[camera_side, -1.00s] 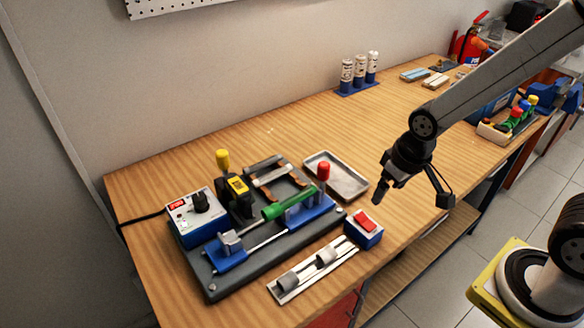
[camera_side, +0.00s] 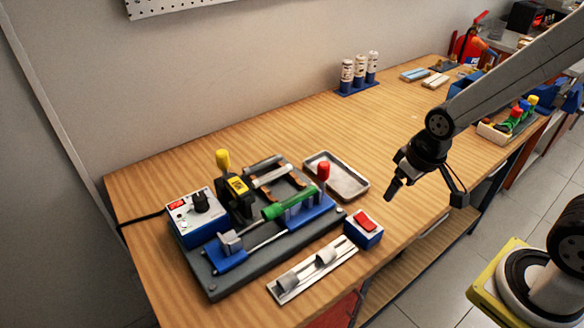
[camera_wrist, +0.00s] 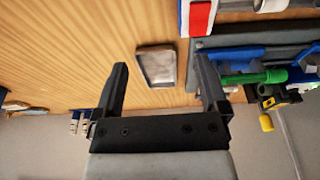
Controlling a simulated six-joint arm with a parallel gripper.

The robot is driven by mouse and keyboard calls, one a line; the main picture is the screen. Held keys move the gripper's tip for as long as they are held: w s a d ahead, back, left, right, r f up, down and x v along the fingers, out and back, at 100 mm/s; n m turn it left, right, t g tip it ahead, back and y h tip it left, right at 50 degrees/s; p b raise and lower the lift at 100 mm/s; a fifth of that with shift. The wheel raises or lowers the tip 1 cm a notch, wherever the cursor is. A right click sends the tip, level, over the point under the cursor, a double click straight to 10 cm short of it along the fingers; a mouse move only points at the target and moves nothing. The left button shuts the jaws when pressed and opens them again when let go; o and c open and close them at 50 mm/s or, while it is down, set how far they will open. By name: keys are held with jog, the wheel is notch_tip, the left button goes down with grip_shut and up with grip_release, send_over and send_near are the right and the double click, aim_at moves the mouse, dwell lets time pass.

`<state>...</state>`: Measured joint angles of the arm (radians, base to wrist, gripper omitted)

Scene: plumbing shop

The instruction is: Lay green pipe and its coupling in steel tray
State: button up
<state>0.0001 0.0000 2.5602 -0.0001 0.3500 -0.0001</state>
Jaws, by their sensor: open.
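The green pipe (camera_side: 290,203) lies in the blue holder on the dark fixture plate, and it also shows in the wrist view (camera_wrist: 262,77). A grey piece sits in the blue block at the left end of the rail; I cannot tell whether it is the coupling. The steel tray (camera_side: 358,190) stands empty on the bench to the right of the fixture, and it shows between my jaws in the wrist view (camera_wrist: 171,68). My gripper (camera_side: 392,190) is open and empty in the air to the right of the tray.
A grey control box with a blue base (camera_side: 200,216) stands at the fixture's left. A blue box with a red switch (camera_side: 364,228) and a white strip with grey parts (camera_side: 312,270) are in front. Several canisters (camera_side: 359,72) stand at the back. The bench behind the tray is clear.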

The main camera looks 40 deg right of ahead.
dwell(0.3)
jog(key=shift+r, duration=0.15)
jog(key=c, duration=0.5)
jog(key=shift+o, duration=0.2)
jog(key=shift+w+v, duration=0.7)
jog(key=shift+v, duration=2.4)
jog(key=n+g, duration=0.3)
jog(key=n, duration=1.5)
send_over(295, 197)
notch_tip(295, 197, down, 4)
jog(key=shift+f, duration=0.45)
jog(key=shift+f, duration=0.25)
jog(key=shift+f, duration=3.15)
